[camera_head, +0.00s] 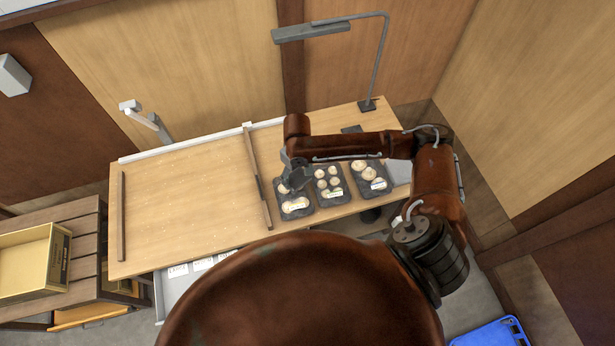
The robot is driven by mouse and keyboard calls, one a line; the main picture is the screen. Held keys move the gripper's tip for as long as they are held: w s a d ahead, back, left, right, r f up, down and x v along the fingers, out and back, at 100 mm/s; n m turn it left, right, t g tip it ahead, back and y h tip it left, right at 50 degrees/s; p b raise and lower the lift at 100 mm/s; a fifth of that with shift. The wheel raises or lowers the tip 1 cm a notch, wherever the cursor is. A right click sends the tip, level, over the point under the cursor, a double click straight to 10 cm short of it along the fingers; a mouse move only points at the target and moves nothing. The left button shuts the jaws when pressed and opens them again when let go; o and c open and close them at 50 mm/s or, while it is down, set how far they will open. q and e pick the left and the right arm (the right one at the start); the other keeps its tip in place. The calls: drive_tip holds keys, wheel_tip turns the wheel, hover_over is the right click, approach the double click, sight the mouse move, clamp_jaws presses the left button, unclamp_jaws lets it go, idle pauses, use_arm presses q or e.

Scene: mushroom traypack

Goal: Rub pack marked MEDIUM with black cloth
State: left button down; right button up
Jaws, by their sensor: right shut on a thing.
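Three black packs of pale mushrooms lie in a row on the table: a left pack (309,211), a middle pack (345,200) and a right pack (384,187). Each has a small label, too small to read, so I cannot tell which is marked MEDIUM. My right gripper (297,182) points down over the back left part of the left pack. It is shut on a small dark thing that looks like the black cloth, hard to tell apart from the fingers. I cannot tell whether it touches the pack. My left gripper is not in view.
A wooden table (185,205) has a large clear area at left. A brown bar (257,178) divides it from the packs. A lamp (368,104) stands at the back right. A yellow box (30,262) is on a slatted stand at left. A blue crate (490,334) is on the floor.

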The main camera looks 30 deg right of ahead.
wheel_tip(320, 180, down, 4)
drive_tip(key=s+d+n+p, duration=0.1)
drive_tip(key=s+d+p, duration=0.1)
drive_tip(key=s, duration=0.1)
use_arm(q)
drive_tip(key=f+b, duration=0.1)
drive_tip(key=b, duration=0.1)
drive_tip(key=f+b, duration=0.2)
drive_tip(key=b, duration=0.1)
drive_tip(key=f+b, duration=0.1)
drive_tip(key=b, duration=0.2)
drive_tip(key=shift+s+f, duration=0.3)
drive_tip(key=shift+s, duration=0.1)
use_arm(e)
hover_over(307, 199)
wheel_tip(307, 199, down, 7)
drive_tip(key=shift+s+r, duration=0.1)
drive_tip(key=shift+r, duration=0.1)
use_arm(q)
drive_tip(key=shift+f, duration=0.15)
use_arm(e)
drive_tip(key=shift+f, duration=1)
